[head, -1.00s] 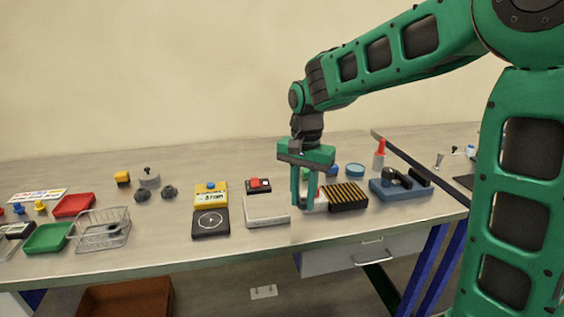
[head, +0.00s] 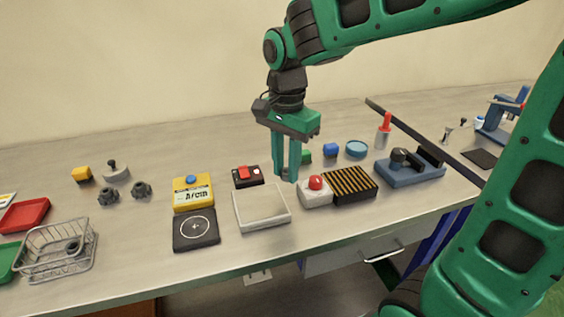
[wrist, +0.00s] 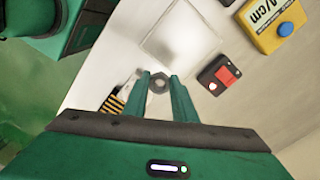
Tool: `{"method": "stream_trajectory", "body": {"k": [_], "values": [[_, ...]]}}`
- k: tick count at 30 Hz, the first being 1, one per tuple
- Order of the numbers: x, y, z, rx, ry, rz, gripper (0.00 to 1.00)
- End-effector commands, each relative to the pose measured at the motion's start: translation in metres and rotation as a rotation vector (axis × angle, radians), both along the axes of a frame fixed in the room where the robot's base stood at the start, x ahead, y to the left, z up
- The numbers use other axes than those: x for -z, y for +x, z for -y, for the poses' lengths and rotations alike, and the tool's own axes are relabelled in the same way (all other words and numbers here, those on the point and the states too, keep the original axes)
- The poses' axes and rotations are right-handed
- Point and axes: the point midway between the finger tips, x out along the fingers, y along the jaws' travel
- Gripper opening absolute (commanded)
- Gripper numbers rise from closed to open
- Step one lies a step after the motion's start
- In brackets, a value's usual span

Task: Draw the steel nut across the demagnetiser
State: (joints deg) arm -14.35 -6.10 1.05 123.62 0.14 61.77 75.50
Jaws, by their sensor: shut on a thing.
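My gripper (head: 285,176) is shut on a grey hexagonal nut (wrist: 158,82), seen between the fingertips in the wrist view. In the head view the fingers hide most of the nut. The fingertips appear beyond the right back corner of a flat pale block (head: 262,208), left of a red-domed white box (head: 315,190) joined to a black-and-yellow striped block (head: 350,187). I cannot tell for certain which of these is the demagnetiser. The height above the bench is unclear.
A red-switch box (head: 247,176) stands left of the fingers, and a yellow meter (head: 192,192) beyond it.

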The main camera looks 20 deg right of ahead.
Motion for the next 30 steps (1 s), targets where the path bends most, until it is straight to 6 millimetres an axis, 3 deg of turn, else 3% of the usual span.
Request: {"method": "stream_trajectory", "body": {"k": [30], "values": [[0.044,0.0,-0.004,-0.008,0.0,0.0,0.01]]}}
